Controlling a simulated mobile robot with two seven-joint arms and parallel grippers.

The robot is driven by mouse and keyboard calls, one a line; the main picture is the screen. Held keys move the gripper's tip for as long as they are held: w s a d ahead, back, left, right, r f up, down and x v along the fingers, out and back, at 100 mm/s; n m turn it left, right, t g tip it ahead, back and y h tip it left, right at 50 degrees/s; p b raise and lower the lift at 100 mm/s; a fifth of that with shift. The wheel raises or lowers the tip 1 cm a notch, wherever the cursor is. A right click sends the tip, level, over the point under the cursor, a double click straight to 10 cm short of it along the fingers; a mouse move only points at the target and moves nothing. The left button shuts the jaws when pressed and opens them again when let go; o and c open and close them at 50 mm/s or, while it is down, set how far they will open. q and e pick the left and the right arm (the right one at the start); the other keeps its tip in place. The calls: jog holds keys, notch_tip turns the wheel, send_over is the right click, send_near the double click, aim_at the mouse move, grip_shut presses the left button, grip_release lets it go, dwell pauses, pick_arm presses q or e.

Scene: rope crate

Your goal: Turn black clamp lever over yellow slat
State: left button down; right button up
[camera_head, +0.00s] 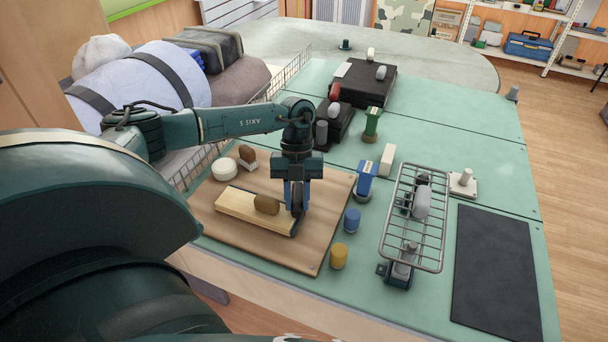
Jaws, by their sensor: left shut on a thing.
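A pale yellow slat (240,207) lies on a brown wooden board (325,222). A brown rounded block (267,204) sits on the slat. My left gripper (297,207) points down at the slat's right end. It is shut on a dark part there, which looks like the black clamp lever (298,200). The fingers hide much of the lever, so I cannot tell how far it lies over the slat. My right gripper is not in view.
A white disc (224,169) and a small brown block (247,156) lie at the board's back left. Blue (352,220) and yellow (339,256) cylinders stand to its right. A wire rack (414,222) stands farther right, beside a black mat (497,275). The green tabletop behind has free room.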

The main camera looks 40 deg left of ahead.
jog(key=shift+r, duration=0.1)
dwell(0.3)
pick_arm(q)
jog(key=c, duration=1.2)
grip_release()
jog(key=shift+o, duration=0.2)
jog(key=shift+w+a+r, duration=0.15)
jog(key=shift+w+r, duration=0.1)
jog(key=shift+r, duration=0.25)
jog(key=b+v, duration=0.1)
jog(key=v, duration=1.1)
jog(key=shift+b, duration=0.3)
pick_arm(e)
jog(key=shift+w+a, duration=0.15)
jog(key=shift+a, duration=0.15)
pick_arm(q)
jog(key=shift+s, duration=0.1)
